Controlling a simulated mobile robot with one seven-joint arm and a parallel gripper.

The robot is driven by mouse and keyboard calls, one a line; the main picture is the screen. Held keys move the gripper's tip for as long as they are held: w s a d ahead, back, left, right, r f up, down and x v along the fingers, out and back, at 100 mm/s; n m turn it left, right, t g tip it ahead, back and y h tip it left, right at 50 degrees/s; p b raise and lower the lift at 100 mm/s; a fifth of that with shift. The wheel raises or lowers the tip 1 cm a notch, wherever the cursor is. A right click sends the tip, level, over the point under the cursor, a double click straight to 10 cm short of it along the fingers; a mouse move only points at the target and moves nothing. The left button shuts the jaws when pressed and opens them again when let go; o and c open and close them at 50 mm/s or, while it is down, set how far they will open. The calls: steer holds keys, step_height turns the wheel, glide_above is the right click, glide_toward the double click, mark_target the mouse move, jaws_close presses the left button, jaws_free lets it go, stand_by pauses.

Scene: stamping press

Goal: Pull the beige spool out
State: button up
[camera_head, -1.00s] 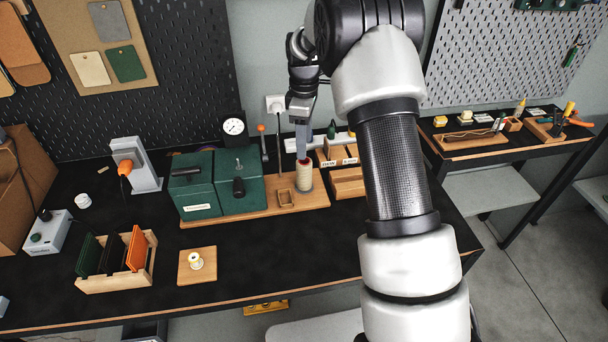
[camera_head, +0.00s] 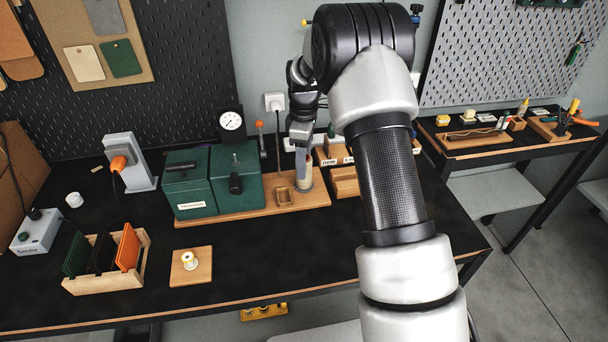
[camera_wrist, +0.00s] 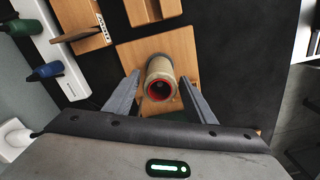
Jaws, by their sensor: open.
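The beige spool (camera_wrist: 158,67) stands on the wooden base board (camera_head: 240,213), at its right end. In the wrist view I look down on it, with a dark hole ringed in red at its near end. My gripper (camera_wrist: 160,82) is open, with one finger on each side of the spool and a gap visible beside it.
Wooden trays (camera_head: 344,181) stand close on the right. A white-and-yellow spool (camera_head: 190,260) sits on a square block (camera_head: 178,275) in front. The black bench front is mostly clear.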

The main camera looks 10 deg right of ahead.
steer(key=c, duration=1)
steer(key=shift+r, duration=0.4)
steer(key=shift+r+p, duration=2.5)
steer(key=shift+r, duration=4.4)
